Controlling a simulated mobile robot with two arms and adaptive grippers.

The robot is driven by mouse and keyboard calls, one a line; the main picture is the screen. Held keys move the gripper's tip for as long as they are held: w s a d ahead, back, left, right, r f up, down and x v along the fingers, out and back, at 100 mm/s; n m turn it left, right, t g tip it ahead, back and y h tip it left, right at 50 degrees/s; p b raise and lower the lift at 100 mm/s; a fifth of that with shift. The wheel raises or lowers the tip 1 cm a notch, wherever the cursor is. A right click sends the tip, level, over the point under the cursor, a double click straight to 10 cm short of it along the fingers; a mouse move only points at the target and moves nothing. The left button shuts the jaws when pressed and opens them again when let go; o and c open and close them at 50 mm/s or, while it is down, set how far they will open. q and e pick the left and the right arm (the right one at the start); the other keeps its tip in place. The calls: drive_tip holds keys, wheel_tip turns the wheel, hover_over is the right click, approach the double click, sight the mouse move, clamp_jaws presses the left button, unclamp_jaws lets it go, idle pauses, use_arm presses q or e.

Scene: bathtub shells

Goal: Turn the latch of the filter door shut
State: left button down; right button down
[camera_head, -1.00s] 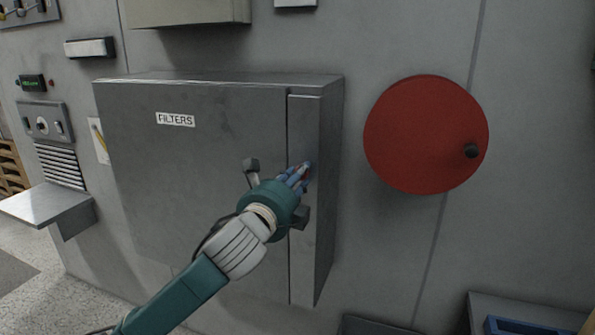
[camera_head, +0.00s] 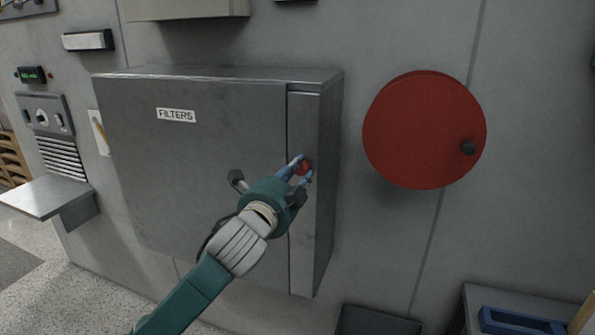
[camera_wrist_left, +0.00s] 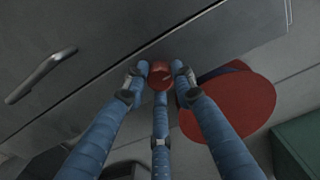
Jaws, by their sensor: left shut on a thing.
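The grey filter cabinet has a wide filter door (camera_head: 200,150) with a FILTERS label. The door looks closed, meeting a narrow right-hand strip along a seam. The red latch (camera_head: 304,168) sits on that strip, partly covered by my fingers. My left gripper (camera_head: 301,171) is shut on the latch, its blue fingers around it. In the left wrist view the red latch (camera_wrist_left: 161,76) is between the three blue fingertips, beside the seam. Its exact angle is hard to tell. A grey bar handle (camera_wrist_left: 40,75) stands on the door there. My right gripper is not in view.
A red round disc (camera_head: 424,130) with a dark knob is on the wall right of the cabinet. A small shelf (camera_head: 45,197) juts out at the left. A blue tray (camera_head: 520,322) lies at the lower right. The wall between cabinet and disc is clear.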

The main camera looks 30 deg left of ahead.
use_arm(q)
drive_tip(key=shift+a+r, duration=0.1)
drive_tip(key=shift+r, duration=0.2)
drive_tip(key=c, duration=1.4)
unclamp_jaws()
drive_tip(key=shift+c, duration=0.2)
drive_tip(key=shift+o, duration=0.2)
drive_tip(key=shift+w+f, duration=0.15)
drive_tip(key=shift+f, duration=0.05)
drive_tip(key=v, duration=0.7)
